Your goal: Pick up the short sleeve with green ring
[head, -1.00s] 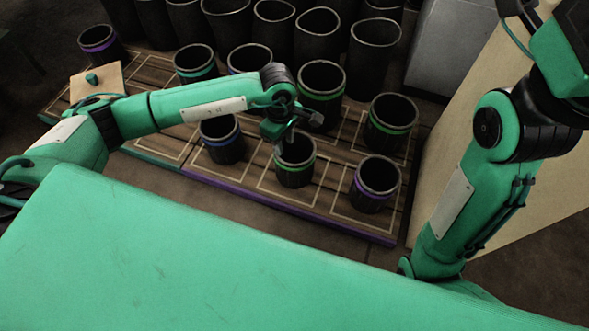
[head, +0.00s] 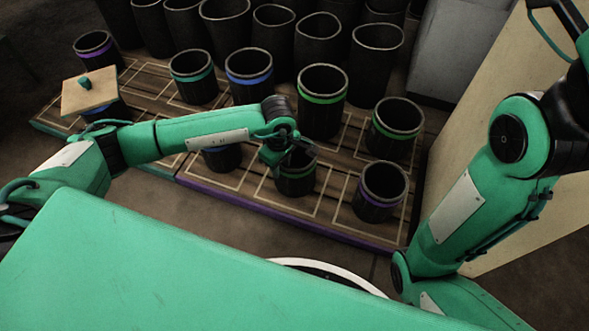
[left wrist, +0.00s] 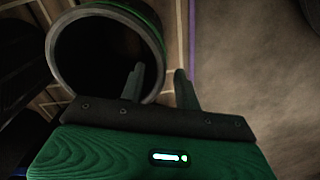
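A short black sleeve with a green ring (head: 296,184) stands upright in the front row of the wooden board. My left gripper (head: 290,157) is at its rim and hides part of its opening. In the left wrist view the sleeve's open mouth (left wrist: 95,50) is at upper left. There the left gripper (left wrist: 159,82) is open, with one finger over the mouth and the other beyond the rim's right side. Contact cannot be told. Another sleeve with a green ring (head: 395,128) stands behind to the right, and a taller one (head: 322,100) stands behind. My right gripper is out of view.
A purple-ringed sleeve (head: 380,190) stands close on the right and a blue-ringed one (head: 222,158) on the left, partly under my arm. A wooden lid (head: 90,93) covers a sleeve at far left. Tall black sleeves crowd the back. A pale panel (head: 480,130) stands at right.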

